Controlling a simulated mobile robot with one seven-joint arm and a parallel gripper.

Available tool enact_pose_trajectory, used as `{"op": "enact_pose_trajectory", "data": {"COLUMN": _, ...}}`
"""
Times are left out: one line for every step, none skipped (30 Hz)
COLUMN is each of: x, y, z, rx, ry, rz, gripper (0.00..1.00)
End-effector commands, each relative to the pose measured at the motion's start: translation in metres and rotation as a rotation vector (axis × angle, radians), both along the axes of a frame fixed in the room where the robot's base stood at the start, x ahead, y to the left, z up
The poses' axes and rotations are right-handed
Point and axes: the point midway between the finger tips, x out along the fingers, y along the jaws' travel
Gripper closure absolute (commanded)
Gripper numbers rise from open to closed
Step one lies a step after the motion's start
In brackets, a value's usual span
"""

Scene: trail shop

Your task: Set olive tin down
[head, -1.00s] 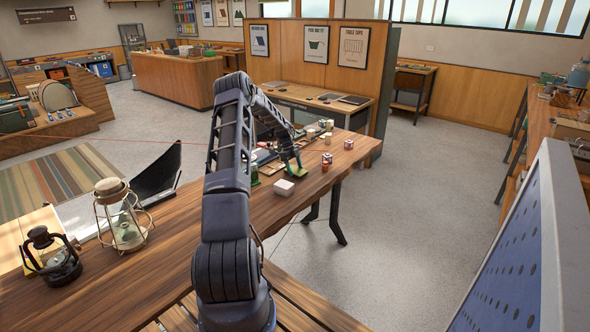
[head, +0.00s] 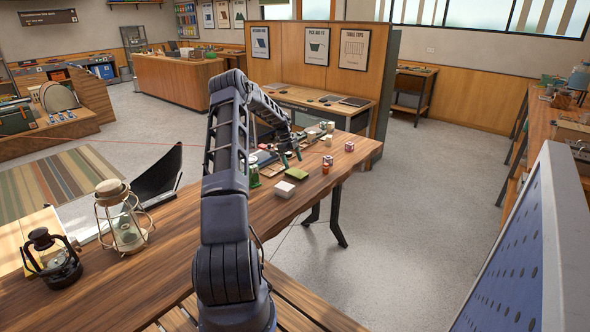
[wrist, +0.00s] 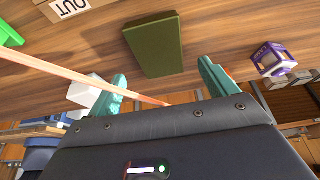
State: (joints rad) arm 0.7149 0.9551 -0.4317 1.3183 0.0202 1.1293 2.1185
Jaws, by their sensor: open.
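The olive tin (head: 297,174) is a flat, dark green block lying on the wooden table (head: 140,280). In the wrist view the olive tin (wrist: 155,45) lies flat beyond the fingertips, clear of both. My gripper (head: 293,160) is open and empty, just behind and above the tin in the head view. In the wrist view the two teal fingers of my gripper (wrist: 162,74) stand wide apart with nothing between them.
A white box (head: 284,189) sits close to the tin's front left. Small cans (head: 327,163) stand to its right, and a green jar (head: 254,172) to its left. Lanterns (head: 123,217) stand at the table's near left. The wood right around the tin is mostly clear.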

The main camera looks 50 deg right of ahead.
Motion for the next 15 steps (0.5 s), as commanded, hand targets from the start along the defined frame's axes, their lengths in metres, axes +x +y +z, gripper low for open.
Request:
{"op": "enact_pose_trajectory", "data": {"x": 0.005, "y": 0.001, "z": 0.010, "rx": -0.001, "ry": 0.000, "rz": 0.001, "gripper": 0.15}}
{"op": "enact_pose_trajectory", "data": {"x": 0.007, "y": 0.000, "z": 0.015, "rx": -0.001, "ry": 0.000, "rz": 0.001, "gripper": 0.15}}
{"op": "enact_pose_trajectory", "data": {"x": 0.010, "y": 0.000, "z": 0.022, "rx": -0.001, "ry": 0.000, "rz": 0.002, "gripper": 0.15}}
{"op": "enact_pose_trajectory", "data": {"x": 0.012, "y": 0.000, "z": 0.027, "rx": -0.001, "ry": 0.000, "rz": 0.001, "gripper": 0.15}}
{"op": "enact_pose_trajectory", "data": {"x": 0.013, "y": 0.000, "z": 0.031, "rx": -0.001, "ry": 0.000, "rz": 0.001, "gripper": 0.15}}
{"op": "enact_pose_trajectory", "data": {"x": 0.015, "y": 0.000, "z": 0.037, "rx": -0.001, "ry": 0.000, "rz": 0.000, "gripper": 0.15}}
{"op": "enact_pose_trajectory", "data": {"x": 0.017, "y": 0.000, "z": 0.041, "rx": -0.001, "ry": 0.001, "rz": 0.000, "gripper": 0.15}}
{"op": "enact_pose_trajectory", "data": {"x": 0.019, "y": 0.000, "z": 0.044, "rx": 0.000, "ry": 0.001, "rz": 0.000, "gripper": 0.15}}
{"op": "enact_pose_trajectory", "data": {"x": 0.021, "y": 0.000, "z": 0.049, "rx": 0.000, "ry": 0.000, "rz": 0.001, "gripper": 0.15}}
{"op": "enact_pose_trajectory", "data": {"x": 0.022, "y": 0.000, "z": 0.051, "rx": -0.001, "ry": 0.000, "rz": 0.001, "gripper": 0.15}}
{"op": "enact_pose_trajectory", "data": {"x": 0.023, "y": 0.000, "z": 0.054, "rx": -0.001, "ry": 0.000, "rz": 0.001, "gripper": 0.15}}
{"op": "enact_pose_trajectory", "data": {"x": 0.024, "y": 0.000, "z": 0.056, "rx": 0.000, "ry": 0.000, "rz": 0.001, "gripper": 0.15}}
{"op": "enact_pose_trajectory", "data": {"x": 0.025, "y": 0.001, "z": 0.058, "rx": 0.001, "ry": 0.000, "rz": 0.001, "gripper": 0.15}}
{"op": "enact_pose_trajectory", "data": {"x": 0.025, "y": 0.001, "z": 0.059, "rx": 0.001, "ry": 0.000, "rz": 0.001, "gripper": 0.15}}
{"op": "enact_pose_trajectory", "data": {"x": 0.025, "y": 0.001, "z": 0.060, "rx": 0.001, "ry": 0.001, "rz": 0.001, "gripper": 0.15}}
